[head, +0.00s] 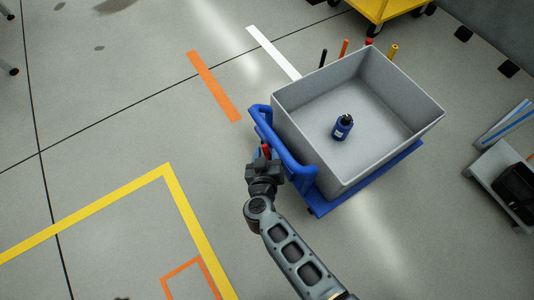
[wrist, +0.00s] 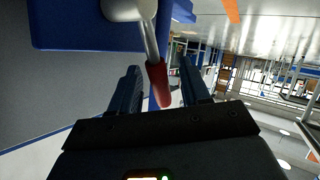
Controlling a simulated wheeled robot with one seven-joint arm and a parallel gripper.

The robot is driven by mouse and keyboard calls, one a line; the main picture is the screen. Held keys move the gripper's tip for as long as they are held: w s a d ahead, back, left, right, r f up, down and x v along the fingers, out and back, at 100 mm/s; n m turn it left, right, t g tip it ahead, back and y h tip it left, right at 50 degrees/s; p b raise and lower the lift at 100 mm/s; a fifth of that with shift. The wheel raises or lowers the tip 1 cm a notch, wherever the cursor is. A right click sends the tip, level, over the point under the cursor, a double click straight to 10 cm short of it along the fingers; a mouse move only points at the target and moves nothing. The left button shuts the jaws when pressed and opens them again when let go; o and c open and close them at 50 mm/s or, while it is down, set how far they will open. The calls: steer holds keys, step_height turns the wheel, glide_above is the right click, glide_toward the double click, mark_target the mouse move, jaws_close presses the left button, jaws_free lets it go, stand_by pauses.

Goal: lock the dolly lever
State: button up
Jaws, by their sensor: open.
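The blue dolly (head: 318,205) carries a large grey bin and has a blue push handle (head: 285,150) on its left side. The dolly lever has a red grip (wrist: 159,84) on a metal shaft; in the head view a small red part of it (head: 266,150) shows at my gripper. My gripper (head: 262,160) is at the handle side of the dolly. In the wrist view my gripper (wrist: 160,88) is open, with one finger on each side of the red grip. I cannot tell whether either finger touches it.
The grey bin (head: 400,145) holds a blue bottle (head: 342,127). A yellow cart (head: 385,8) stands at the top, and a grey cart (head: 500,170) with a black item stands at the right. The floor to the left is clear, with yellow (head: 90,215) and orange tape lines.

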steer(key=shift+c, duration=0.2)
jaws_close()
stand_by(0.4)
